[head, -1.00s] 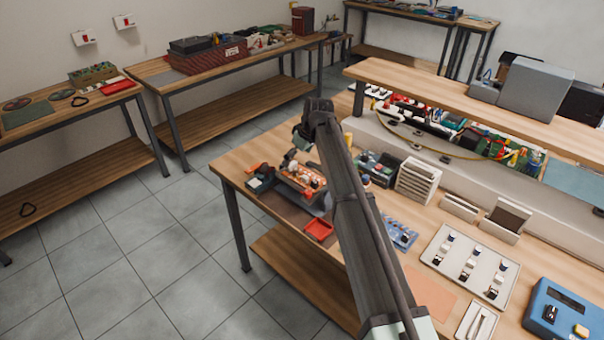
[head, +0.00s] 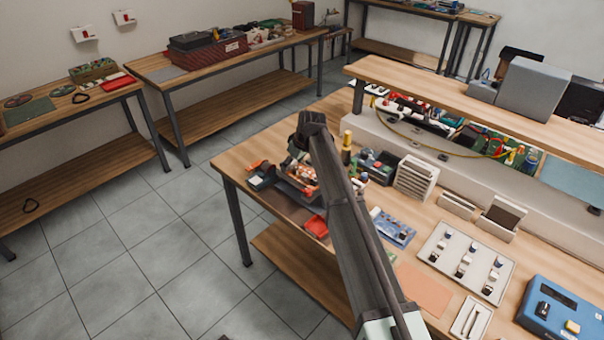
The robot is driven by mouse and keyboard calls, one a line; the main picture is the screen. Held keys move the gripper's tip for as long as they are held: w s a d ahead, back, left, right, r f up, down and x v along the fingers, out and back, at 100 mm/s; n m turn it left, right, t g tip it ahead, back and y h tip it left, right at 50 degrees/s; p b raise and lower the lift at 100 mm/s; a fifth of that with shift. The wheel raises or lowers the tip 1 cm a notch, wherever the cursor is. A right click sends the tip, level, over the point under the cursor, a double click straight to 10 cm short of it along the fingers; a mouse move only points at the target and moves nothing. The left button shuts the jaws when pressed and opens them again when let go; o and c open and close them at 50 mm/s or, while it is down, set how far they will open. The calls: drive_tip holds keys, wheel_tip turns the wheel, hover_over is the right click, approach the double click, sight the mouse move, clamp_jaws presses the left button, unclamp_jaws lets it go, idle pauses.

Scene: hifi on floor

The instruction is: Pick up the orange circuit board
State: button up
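I cannot single out the orange circuit board for certain. Small orange and red pieces (head: 308,190) show in and around a dark tray at the left end of the near workbench (head: 238,160), partly behind my arm. My gripper (head: 297,158) is over that end of the bench, close to the tray. Its fingers are small and dark against the clutter. I cannot see whether they are open or touch anything.
A red tray (head: 316,226) lies at the bench's front edge. A blue board (head: 396,229), a salmon sheet (head: 424,289), a pale tray of small parts (head: 464,262) and a blue box (head: 562,312) lie to the right. A raised shelf (head: 480,105) runs behind.

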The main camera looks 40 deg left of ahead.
drive_tip(key=shift+d, duration=0.1)
drive_tip(key=c, duration=0.4)
drive_tip(key=shift+f, duration=0.1)
drive_tip(key=shift+c, duration=0.3)
drive_tip(key=shift+s, duration=0.1)
drive_tip(key=shift+r+b, duration=0.35)
drive_tip(key=shift+r, duration=0.15)
wheel_tip(320, 180, up, 23)
drive_tip(key=b, duration=0.2)
idle(0.3)
